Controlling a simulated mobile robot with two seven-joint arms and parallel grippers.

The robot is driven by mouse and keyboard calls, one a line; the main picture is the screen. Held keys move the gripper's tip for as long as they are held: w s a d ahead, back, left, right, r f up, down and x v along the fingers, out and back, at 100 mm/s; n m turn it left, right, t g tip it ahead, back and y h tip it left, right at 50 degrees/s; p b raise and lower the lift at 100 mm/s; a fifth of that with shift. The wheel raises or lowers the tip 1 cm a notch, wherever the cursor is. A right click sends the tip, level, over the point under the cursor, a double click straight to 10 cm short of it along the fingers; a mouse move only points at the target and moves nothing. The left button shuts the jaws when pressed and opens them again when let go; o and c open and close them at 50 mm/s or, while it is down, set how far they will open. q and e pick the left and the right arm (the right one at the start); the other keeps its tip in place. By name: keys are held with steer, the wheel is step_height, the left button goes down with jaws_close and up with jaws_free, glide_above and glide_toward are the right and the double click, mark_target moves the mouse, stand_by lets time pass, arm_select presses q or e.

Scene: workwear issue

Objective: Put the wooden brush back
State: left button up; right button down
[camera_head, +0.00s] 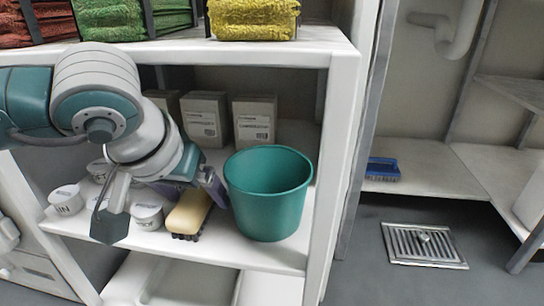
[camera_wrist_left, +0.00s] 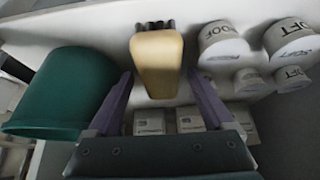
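The wooden brush (camera_head: 190,211), a pale block with dark bristles, lies on the white shelf between the white tubs and the green bucket (camera_head: 268,195). My left gripper (camera_head: 198,188) is at the brush, reaching into the shelf from the left. In the left wrist view the brush (camera_wrist_left: 157,62) shows between the two purple fingers of my left gripper (camera_wrist_left: 159,82). The fingers are apart, with a visible gap on each side of the brush. The wrist hides part of the shelf behind it. My right gripper is in neither view.
The bucket stands close right of the brush. Several labelled white tubs (camera_head: 148,216) stand to its left, boxes (camera_head: 254,120) behind. A shelf post (camera_head: 335,170) bounds the right. A blue brush (camera_head: 383,169) lies on a separate ledge (camera_head: 425,172) with free room around it.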

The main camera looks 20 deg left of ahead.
arm_select(q)
steer(key=shift+s, duration=0.1)
steer(key=shift+r, duration=0.1)
steer(key=p+v, duration=0.5)
steer(key=v, duration=0.1)
steer(key=shift+s+r, duration=0.1)
steer(key=shift+r, duration=0.2)
steer(key=shift+s+r+p, duration=0.3)
steer(key=shift+s+p, duration=0.05)
steer(key=shift+d, duration=0.1)
